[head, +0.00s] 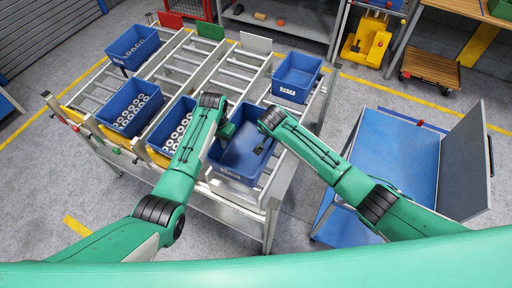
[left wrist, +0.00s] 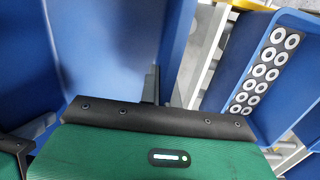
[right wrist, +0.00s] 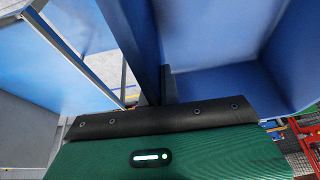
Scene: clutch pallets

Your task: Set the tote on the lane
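The blue tote (head: 240,154), empty inside, is over the front end of the rightmost roller lane (head: 272,172) in the head view. Whether its base touches the rollers cannot be told. My left gripper (head: 224,132) is at the tote's left wall, and its finger shows against that wall in the left wrist view (left wrist: 151,86). My right gripper (head: 264,148) is at the right wall, which runs between its fingers in the right wrist view (right wrist: 157,88). Both appear shut on the walls; the outer fingers are partly hidden.
Another blue tote (head: 297,76) sits farther back on the same lane. Totes with ringed parts (head: 131,107) (head: 174,128) stand on the lanes to the left, and one more (head: 133,46) is at the back left. A blue-topped cart (head: 395,150) with a grey panel (head: 465,160) stands at right.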

